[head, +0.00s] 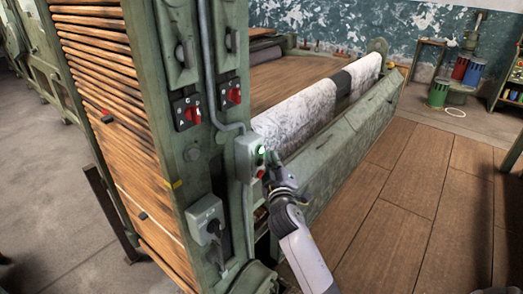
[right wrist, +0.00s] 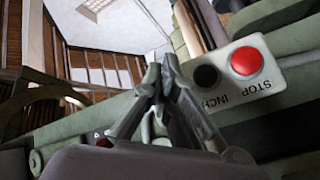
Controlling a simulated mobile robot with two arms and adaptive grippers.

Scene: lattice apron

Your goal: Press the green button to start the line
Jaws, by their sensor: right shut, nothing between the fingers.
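The green button (head: 261,150) is on the front of a grey-green control box (head: 243,160) fixed to the machine's post in the head view. A red button sits below it on the same box. My right gripper (head: 271,160) is shut and empty, with its tips close beside the green button; I cannot tell whether they touch it. The green button is not visible there. My left gripper is not in view.
Two red rotary switches (head: 187,112) sit on the post above left of the box. A lower grey switch box (head: 207,220) is below it. A white fabric roll (head: 310,110) lies along the machine behind. Wooden floor (head: 400,215) at right is clear.

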